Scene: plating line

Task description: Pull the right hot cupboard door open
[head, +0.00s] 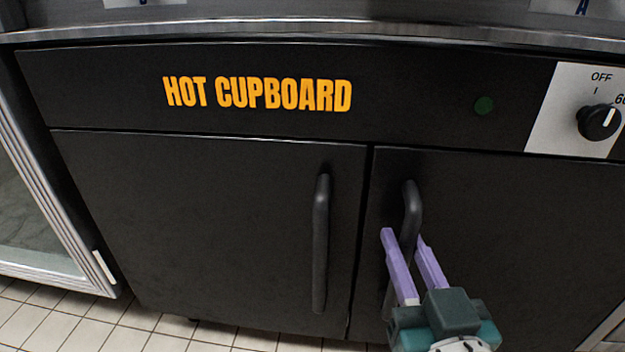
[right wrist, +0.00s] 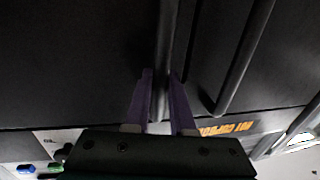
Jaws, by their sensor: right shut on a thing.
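The black hot cupboard has a right door (head: 510,230) and a left door (head: 210,220), both shut flush in the head view. The right door's vertical dark handle (head: 411,205) is near its left edge. My right gripper (head: 404,238) has its two purple fingers on either side of this handle, shut on it. The right wrist view shows the handle (right wrist: 168,60) running between the fingers (right wrist: 160,80). The handle's lower part is partly hidden behind the fingers. My left gripper is not in view.
The left door's handle (head: 320,245) stands close beside, to the left. A control panel with a black knob (head: 598,122) is at upper right. A steel counter edge (head: 300,28) runs above. A glass-fronted unit (head: 45,220) stands at left. Tiled floor (head: 130,325) shows below.

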